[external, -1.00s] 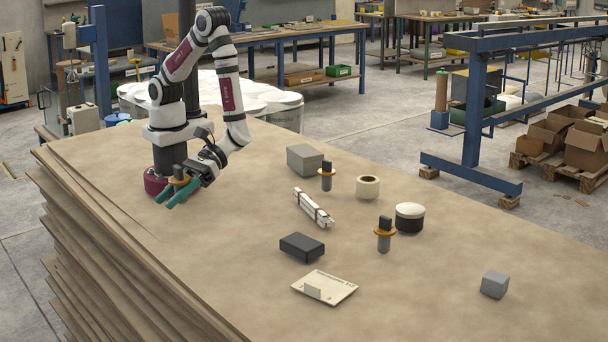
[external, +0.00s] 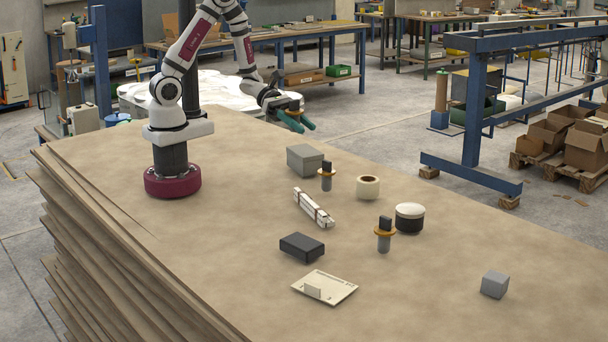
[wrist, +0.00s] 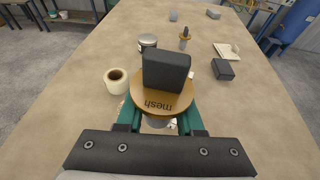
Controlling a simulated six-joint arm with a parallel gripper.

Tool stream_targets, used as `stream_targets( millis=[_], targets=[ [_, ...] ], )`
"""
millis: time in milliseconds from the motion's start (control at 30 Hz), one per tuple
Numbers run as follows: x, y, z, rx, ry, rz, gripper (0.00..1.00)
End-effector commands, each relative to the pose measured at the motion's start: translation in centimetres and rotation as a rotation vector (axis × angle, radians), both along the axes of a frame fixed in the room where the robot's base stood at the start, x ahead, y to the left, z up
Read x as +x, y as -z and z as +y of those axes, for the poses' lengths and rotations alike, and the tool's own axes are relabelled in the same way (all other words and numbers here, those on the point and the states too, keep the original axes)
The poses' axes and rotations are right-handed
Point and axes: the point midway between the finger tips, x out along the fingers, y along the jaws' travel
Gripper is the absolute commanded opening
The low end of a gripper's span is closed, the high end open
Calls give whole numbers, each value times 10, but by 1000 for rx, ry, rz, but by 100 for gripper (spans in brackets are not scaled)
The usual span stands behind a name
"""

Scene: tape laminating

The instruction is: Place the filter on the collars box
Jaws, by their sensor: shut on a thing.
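My gripper (external: 302,124) is shut on a filter (wrist: 160,82), an orange disc marked "mesh" with a dark block on top and a grey stem below. The filter is held in the air above the far edge of the table, behind the grey box (external: 305,160). Two similar pieces stand upright on the table: one (external: 327,176) beside the grey box, another (external: 384,235) further forward. A dark box (external: 302,248) lies near the white card (external: 325,287). No readable label shows which box is the collars box. The held filter hides part of the table in the wrist view.
A tape roll (external: 367,187), a dark jar with a white lid (external: 409,218) and a strapped white bundle (external: 313,208) lie mid-table. A small grey block (external: 494,285) sits at the right.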

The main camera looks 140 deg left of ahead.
Motion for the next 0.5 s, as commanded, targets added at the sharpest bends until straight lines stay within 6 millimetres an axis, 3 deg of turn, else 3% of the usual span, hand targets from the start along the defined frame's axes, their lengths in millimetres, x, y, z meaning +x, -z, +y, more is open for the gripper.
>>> stream_targets(
  millis=[200, 500],
  targets=[
    [-33, 1, 33, -1, -124, -4, 0],
    [-82, 53, 105, 1, -124, -4, 0]
  ],
)
